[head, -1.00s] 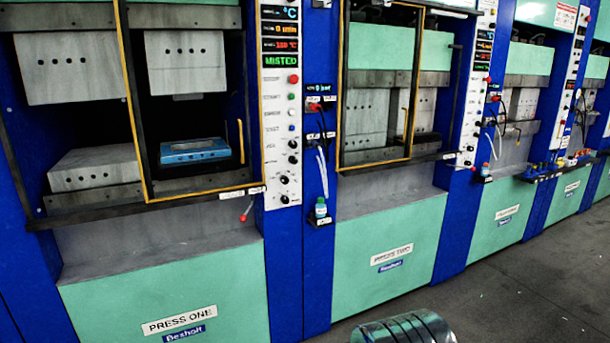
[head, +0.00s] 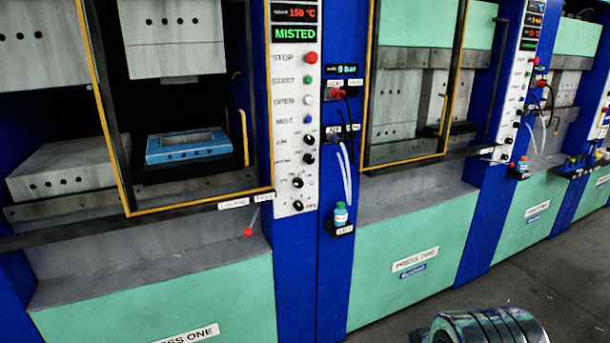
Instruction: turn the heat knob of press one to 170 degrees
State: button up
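Press one's white control panel (head: 284,100) stands right of its open front in the head view. Several black knobs run down its lower part: an upper one (head: 310,140), one below it (head: 309,158), a larger one (head: 297,183) and a bottom one (head: 297,206). Their small labels are too blurred to tell which is the heat knob. A red display (head: 293,13) above appears to read 150 °C, over a green "MISTED" display (head: 295,34). My gripper's fingers are not in view; only a rounded metal part of my arm shows at the bottom right.
A yellow-edged guard frame (head: 130,211) borders press one's opening, with a blue mould (head: 187,147) inside. A red-tipped lever (head: 248,231) hangs below the ledge. A small bottle (head: 340,214) sits right of the panel. Dark floor (head: 560,285) is open at lower right.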

aim_at(297, 182)
jog(key=u, duration=0.15)
jog(key=i, duration=0.65)
jog(key=u, duration=0.8)
jog(key=i, duration=0.45)
jog(key=u, duration=0.35)
